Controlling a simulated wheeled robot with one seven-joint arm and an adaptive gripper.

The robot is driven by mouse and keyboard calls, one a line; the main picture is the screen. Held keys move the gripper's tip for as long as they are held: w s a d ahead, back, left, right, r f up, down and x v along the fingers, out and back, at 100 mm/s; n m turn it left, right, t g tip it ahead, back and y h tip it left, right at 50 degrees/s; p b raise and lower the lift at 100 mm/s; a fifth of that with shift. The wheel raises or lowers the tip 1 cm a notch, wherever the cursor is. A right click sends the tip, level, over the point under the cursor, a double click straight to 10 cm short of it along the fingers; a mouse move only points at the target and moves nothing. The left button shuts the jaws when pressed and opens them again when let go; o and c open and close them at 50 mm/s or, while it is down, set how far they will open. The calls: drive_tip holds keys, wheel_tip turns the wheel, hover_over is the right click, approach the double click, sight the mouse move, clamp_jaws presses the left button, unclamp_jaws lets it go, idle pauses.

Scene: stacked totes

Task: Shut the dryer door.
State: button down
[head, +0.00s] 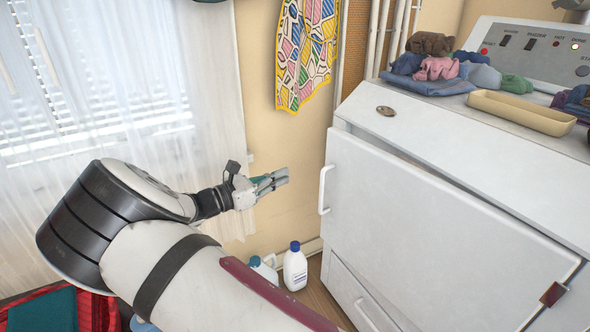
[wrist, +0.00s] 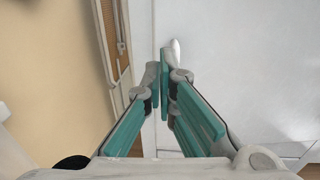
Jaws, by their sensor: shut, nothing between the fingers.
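The white dryer door (head: 430,225) stands slightly ajar in the head view, with a dark gap along its top edge. Its white handle (head: 324,190) is on the left edge, and a hinge bracket (head: 553,293) is at the lower right. My gripper (head: 284,176) is left of the handle and apart from it, with nothing held. In the wrist view the teal-padded fingertips (wrist: 163,70) are together, in front of the door's white face (wrist: 245,60). A light piece just beyond the tips, likely the handle (wrist: 177,50), is partly hidden by them.
Bottles (head: 295,268) stand on the floor by the wall below my gripper. A patterned cloth (head: 306,50) hangs above. A curtained window (head: 100,80) is at left.

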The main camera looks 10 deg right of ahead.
sight(327, 158)
drive_tip(key=b+x, duration=0.3)
drive_tip(key=x, duration=1)
drive_tip(key=shift+w+d, duration=0.1)
drive_tip(key=shift+d, duration=0.1)
